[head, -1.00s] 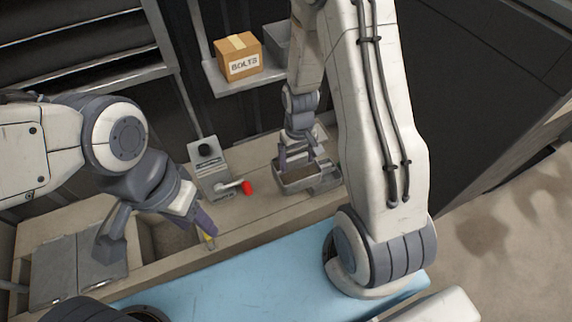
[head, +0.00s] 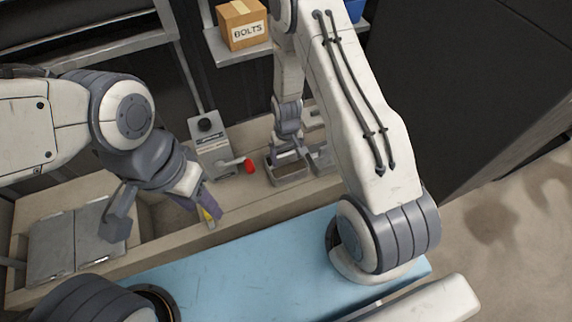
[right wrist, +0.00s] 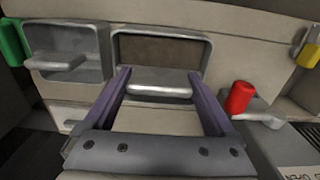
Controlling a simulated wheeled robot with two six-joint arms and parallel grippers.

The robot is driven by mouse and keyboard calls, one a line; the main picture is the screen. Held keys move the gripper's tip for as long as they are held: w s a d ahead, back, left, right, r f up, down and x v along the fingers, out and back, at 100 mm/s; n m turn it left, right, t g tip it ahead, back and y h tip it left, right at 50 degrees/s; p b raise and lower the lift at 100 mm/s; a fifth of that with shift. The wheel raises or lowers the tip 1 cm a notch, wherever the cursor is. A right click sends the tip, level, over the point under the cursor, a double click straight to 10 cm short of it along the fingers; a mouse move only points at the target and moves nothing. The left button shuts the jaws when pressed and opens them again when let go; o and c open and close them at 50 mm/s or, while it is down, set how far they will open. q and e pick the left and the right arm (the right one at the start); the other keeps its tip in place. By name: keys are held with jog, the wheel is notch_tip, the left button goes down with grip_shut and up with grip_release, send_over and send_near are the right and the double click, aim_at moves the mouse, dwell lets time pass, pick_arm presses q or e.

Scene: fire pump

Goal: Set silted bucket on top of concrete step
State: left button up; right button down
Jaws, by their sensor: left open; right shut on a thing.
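The silted bucket (head: 291,178) is a small grey open tub with brown silt in it, at the centre of the head view. In the right wrist view its silt (right wrist: 160,50) shows, with a pale grey lip between my fingers. My right gripper (right wrist: 157,76) is shut on the silted bucket. My left gripper (head: 163,213) is open and empty, above a recess in the ledge at left. A beige concrete-looking ledge (head: 265,200) runs under the bucket; I cannot tell which part is the concrete step.
A second grey tub (right wrist: 65,55) is beside the silted bucket. A grey box with a red-ended lever (head: 249,165) stands left of the bucket. A bolts carton (head: 243,25) sits on a shelf behind.

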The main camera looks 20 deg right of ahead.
aim_at(286, 162)
jog(key=shift+w+a+f, duration=0.1)
jog(key=shift+w+f, duration=0.05)
jog(key=shift+w, duration=0.1)
jog(key=shift+f, duration=0.2)
jog(key=shift+f+b, duration=1.25)
jog(key=shift+f, duration=0.5)
jog(key=shift+f, duration=0.15)
grip_release()
